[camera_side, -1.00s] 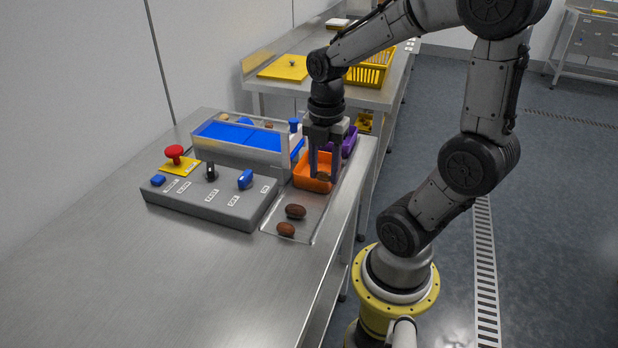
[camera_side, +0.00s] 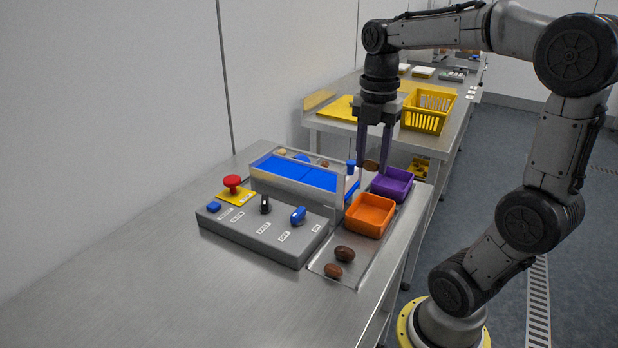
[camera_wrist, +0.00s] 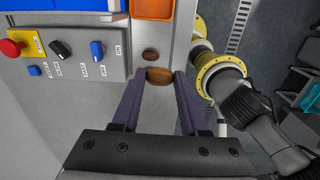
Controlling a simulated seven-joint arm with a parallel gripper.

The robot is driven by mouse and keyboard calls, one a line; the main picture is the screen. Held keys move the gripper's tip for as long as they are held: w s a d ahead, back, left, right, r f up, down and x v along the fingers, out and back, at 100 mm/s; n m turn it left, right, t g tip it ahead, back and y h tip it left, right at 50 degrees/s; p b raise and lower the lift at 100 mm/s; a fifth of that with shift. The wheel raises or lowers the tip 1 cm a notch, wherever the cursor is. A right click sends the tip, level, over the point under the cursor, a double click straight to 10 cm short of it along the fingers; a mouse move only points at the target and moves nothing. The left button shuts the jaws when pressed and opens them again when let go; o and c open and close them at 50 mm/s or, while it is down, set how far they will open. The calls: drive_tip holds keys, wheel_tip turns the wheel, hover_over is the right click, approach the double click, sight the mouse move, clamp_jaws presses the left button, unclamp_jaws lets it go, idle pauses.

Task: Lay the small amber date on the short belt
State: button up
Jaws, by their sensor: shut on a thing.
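My gripper (camera_side: 374,168) is shut on a brownish amber date (camera_side: 371,165), held in the air near the purple tray (camera_side: 394,184). In the wrist view the date (camera_wrist: 159,76) sits between the two fingertips.
The orange tray (camera_side: 370,214) looks empty. Two dark dates (camera_side: 344,254) (camera_side: 333,270) lie on the metal chute in front of it. A grey control box (camera_side: 262,228) with a red button (camera_side: 232,183) stands before the belt. A yellow basket (camera_side: 427,108) is farther back.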

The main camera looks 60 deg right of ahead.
drive_tip(key=w+d+r, duration=0.1)
drive_tip(key=w+d, duration=0.3)
drive_tip(key=w, duration=0.4)
hover_over(304, 175)
drive_tip(key=s, duration=0.1)
drive_tip(key=f, duration=0.9)
drive_tip(key=shift+s+a+f, duration=0.1)
drive_tip(key=shift+a+f, duration=0.15)
drive_tip(key=shift+f, duration=0.1)
drive_tip(key=shift+w+d+f, duration=0.25)
drive_tip(key=shift+w+f, duration=0.2)
drive_tip(key=shift+f, duration=0.15)
drive_tip(key=shift+w+f, duration=0.1)
drive_tip(key=shift+f, duration=1.55)
drive_tip(key=shift+f, duration=0.2)
drive_tip(key=o, duration=0.9)
drive_tip(key=shift+r, duration=0.15)
